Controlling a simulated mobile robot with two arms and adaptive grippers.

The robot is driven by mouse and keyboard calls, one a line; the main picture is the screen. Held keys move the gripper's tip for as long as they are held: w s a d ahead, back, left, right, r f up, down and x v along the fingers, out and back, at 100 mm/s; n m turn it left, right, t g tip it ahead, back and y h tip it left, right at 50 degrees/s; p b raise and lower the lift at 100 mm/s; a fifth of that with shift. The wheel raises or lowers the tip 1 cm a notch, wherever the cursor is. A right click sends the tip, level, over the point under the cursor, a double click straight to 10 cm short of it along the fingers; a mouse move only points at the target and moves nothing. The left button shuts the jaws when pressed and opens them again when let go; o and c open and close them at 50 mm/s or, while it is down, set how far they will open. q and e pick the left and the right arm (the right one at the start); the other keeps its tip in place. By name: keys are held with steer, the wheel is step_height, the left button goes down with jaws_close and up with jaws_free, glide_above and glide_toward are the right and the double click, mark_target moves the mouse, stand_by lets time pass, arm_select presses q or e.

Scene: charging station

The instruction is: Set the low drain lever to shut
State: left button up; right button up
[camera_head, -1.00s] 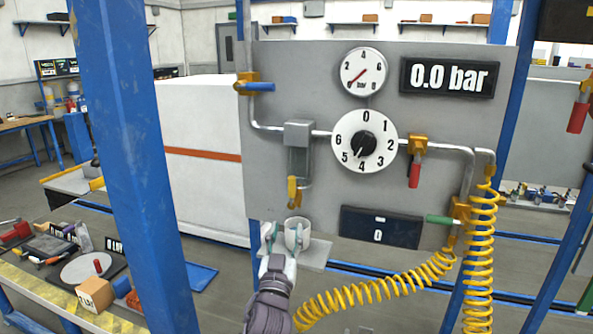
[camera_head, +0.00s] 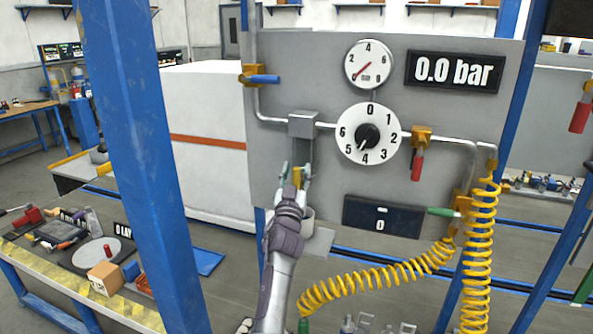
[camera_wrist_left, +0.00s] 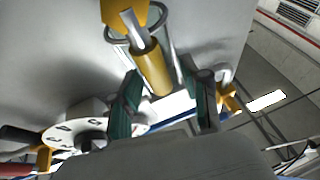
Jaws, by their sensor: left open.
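The low drain lever (camera_head: 298,173) has a yellow handle and sits under the grey filter unit on the panel; my left gripper partly hides it. In the left wrist view, its yellow handle (camera_wrist_left: 152,70) sticks out from a metal stem and yellow mount toward the camera. My left gripper (camera_head: 295,171) is open at the drain, and its green fingers (camera_wrist_left: 163,72) stand on either side of the handle's end, with gaps visible. I cannot tell how deep the handle sits between them. My right gripper is not in view.
A light cup (camera_head: 308,214) stands on a small shelf (camera_head: 320,242) below, partly behind my left wrist. The dial (camera_head: 348,146), red-handled valve (camera_head: 417,166) and blue-handled valve (camera_head: 262,79) are on the panel. A yellow coiled hose (camera_head: 375,277) hangs at lower right.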

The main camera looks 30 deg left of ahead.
arm_select(q)
steer(key=shift+w+a, duration=0.1)
jaws_close()
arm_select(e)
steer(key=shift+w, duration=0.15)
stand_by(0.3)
